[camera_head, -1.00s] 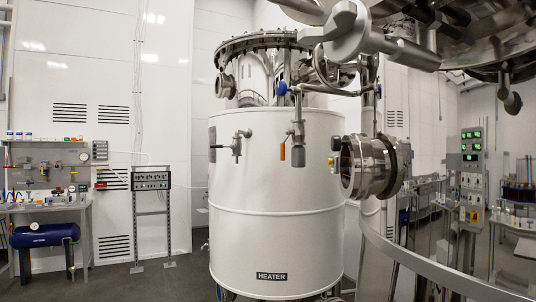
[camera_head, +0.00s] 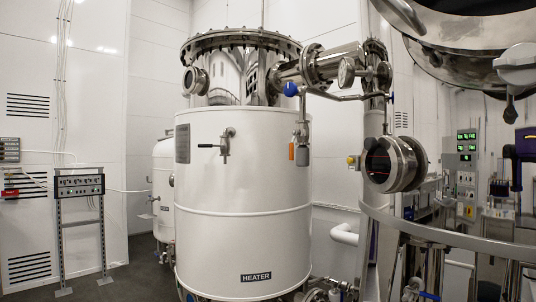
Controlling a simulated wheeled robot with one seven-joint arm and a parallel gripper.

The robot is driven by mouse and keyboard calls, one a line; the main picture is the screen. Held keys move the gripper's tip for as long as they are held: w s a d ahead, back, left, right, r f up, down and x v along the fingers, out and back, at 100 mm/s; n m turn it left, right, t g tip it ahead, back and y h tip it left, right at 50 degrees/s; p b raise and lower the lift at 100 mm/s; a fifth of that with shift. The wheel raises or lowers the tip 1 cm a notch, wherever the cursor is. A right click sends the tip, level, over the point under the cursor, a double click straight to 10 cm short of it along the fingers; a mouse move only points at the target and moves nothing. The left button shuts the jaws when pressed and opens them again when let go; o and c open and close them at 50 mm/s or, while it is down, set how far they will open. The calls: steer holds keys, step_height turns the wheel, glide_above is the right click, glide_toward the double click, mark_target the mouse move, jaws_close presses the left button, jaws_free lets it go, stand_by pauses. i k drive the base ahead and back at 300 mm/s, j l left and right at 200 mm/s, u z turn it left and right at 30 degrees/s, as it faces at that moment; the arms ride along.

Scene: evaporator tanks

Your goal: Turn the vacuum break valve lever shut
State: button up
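The white tank marked HEATER (camera_head: 243,225) stands in the middle. On its upper front is a small valve with a dark green lever (camera_head: 208,146) pointing left, roughly level. To its right hangs a metal valve with an orange handle (camera_head: 292,152) pointing down. Above that is a blue round knob (camera_head: 290,89) on the pipework, beside a horizontal steel pipe (camera_head: 334,62). No label shows which of these is the vacuum break valve. I see no gripper in this view.
A steel vessel (camera_head: 470,35) overhangs the upper right, with a curved metal rail (camera_head: 450,235) below it. A round glass port (camera_head: 384,162) juts out right of the heater. A control box on a stand (camera_head: 79,185) is at left. Floor (camera_head: 135,275) is clear between stand and heater.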

mark_target(295, 132)
steer(key=i+j, duration=0.35)
steer(key=j, duration=0.3)
steer(key=i+j+z, duration=0.1)
steer(key=i+j, duration=0.25)
steer(key=j, duration=0.3)
